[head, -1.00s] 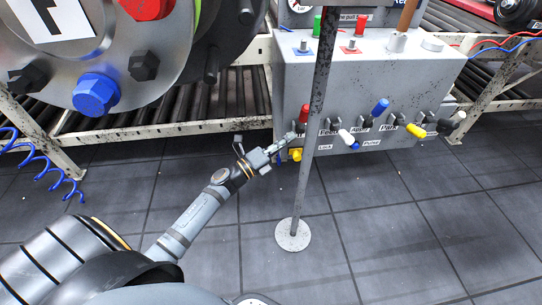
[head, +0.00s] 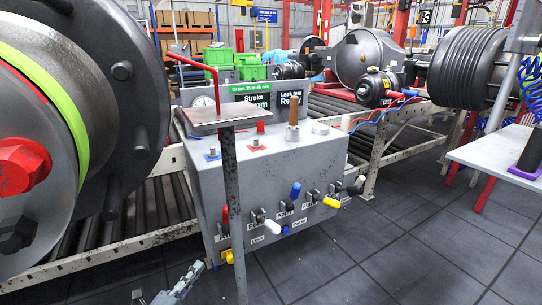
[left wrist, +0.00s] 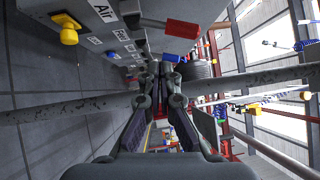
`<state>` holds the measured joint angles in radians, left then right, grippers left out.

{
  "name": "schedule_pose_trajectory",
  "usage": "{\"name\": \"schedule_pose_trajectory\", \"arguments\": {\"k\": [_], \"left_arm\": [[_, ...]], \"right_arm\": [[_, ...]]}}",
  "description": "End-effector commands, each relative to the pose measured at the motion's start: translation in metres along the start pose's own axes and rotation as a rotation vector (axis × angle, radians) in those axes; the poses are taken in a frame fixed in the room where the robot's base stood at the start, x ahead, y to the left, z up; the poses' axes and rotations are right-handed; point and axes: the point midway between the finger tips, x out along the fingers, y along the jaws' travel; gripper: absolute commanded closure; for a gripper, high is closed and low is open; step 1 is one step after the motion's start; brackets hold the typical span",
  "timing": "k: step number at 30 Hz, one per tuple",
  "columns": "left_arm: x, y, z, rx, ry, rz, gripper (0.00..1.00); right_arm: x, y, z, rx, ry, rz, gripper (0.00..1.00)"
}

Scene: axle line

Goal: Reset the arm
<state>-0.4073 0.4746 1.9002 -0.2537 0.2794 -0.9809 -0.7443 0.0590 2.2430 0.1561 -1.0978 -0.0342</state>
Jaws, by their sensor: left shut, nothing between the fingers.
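My left gripper (head: 186,279) shows at the bottom edge of the head view, beside the lower left corner of the grey control box (head: 205,190). Its fingers (left wrist: 166,80) are shut and empty in the left wrist view, pointing along the box front. The rest of the arm is mostly below the head frame. The box front carries a red lever (head: 226,214), a yellow knob (head: 228,257) and several other coloured levers. The red lever also shows in the left wrist view (left wrist: 182,29), apart from the fingers. My right gripper is not in view.
A thin upright stand (head: 232,185) with a small flat top rises in front of the box; its pole crosses the left wrist view (left wrist: 260,79). A large wheel hub (head: 85,110) fills the left. A roller conveyor (head: 140,240) runs behind. Floor (head: 400,240) at right is clear.

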Motion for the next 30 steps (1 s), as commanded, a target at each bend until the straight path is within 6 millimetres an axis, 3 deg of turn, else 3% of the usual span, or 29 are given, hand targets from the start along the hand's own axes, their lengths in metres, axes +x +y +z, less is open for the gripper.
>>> {"name": "schedule_pose_trajectory", "arguments": {"k": [3, 6, 10, 15, 19, 23, 30], "left_arm": [[-0.031, 0.058, -0.002, -0.462, -0.249, 0.241, 1.00], [-0.070, 0.103, -0.019, -0.820, -0.461, 0.425, 1.00], [-0.119, 0.139, -0.052, -1.162, -0.695, 0.609, 1.00], [-0.176, 0.160, -0.101, -1.478, -0.955, 0.797, 1.00], [-0.214, 0.161, -0.139, -1.663, -1.143, 0.927, 1.00], [-0.218, 0.163, -0.128, -1.631, -1.180, 0.930, 1.00], [-0.244, 0.181, -0.118, -1.582, -1.262, 0.948, 1.00]], "right_arm": [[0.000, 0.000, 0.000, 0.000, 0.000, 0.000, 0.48], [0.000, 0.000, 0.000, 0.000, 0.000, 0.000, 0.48], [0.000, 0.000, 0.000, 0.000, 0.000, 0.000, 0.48], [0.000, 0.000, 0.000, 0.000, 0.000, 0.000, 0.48], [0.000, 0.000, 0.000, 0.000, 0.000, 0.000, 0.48], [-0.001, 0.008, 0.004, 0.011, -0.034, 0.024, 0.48], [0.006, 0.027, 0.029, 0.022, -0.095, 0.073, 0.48]]}}
